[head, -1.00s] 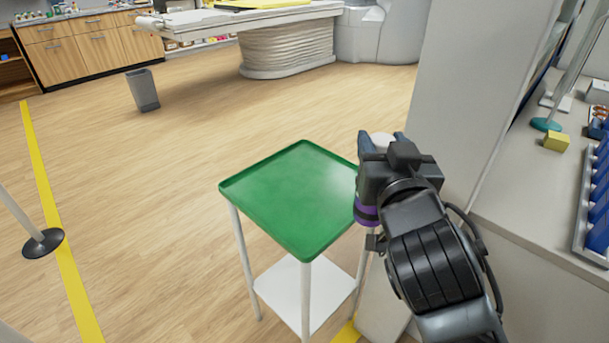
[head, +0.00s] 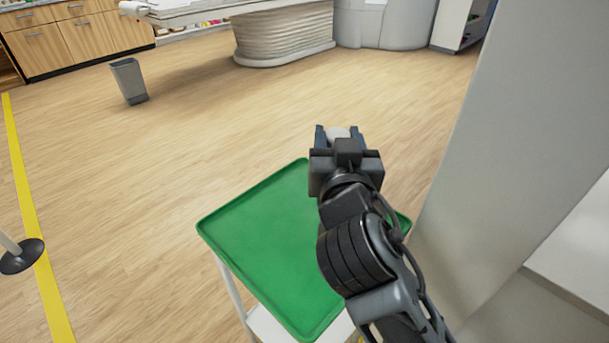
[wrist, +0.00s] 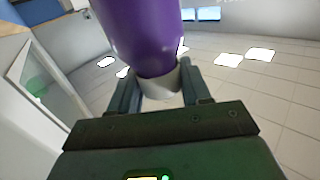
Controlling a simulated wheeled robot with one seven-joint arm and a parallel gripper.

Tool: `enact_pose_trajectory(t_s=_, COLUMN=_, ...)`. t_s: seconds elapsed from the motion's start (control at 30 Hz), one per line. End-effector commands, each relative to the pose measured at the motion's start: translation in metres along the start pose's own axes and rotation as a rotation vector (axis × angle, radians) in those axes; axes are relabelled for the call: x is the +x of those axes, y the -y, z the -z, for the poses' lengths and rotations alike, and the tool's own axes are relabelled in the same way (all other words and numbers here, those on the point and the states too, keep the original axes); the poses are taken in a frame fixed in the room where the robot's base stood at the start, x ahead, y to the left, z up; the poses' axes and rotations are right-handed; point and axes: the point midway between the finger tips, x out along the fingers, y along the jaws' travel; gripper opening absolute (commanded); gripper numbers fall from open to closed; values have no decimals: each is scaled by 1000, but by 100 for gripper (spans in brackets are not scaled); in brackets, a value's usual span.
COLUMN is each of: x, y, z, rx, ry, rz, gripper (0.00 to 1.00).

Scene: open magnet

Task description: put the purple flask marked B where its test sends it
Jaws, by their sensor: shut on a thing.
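My gripper (head: 338,133) is over the far right part of the green tray (head: 245,235) in the head view. In the wrist view my gripper (wrist: 160,92) is shut on the white neck of the purple flask (wrist: 138,35). The flask's purple body fills the top middle of that view. In the head view only a bit of its pale top shows between the fingers; the rest is hidden behind my gripper. No letter can be seen on the flask. The tray is empty where it shows; my arm covers its right part.
The green tray tops a white-legged trolley. A grey wall (head: 500,150) stands close on the right, with a pale bench (head: 580,255) at the right edge. A grey bin (head: 129,82), a post base (head: 20,257) and a yellow floor line (head: 30,220) are at left.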

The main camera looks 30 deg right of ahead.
Motion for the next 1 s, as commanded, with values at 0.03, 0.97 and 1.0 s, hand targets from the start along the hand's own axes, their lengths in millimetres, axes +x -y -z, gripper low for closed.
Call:
enact_pose_trajectory(t_s=0.03, x=2, y=12, z=-7, rx=-2, ry=0, rz=4, gripper=0)
enact_pose_trajectory(t_s=0.97, x=11, y=49, z=-73, rx=1, ry=-1, rz=0, gripper=0)
enact_pose_trajectory(t_s=1.0, x=11, y=49, z=-73, rx=1, ry=-1, rz=-1, gripper=0)
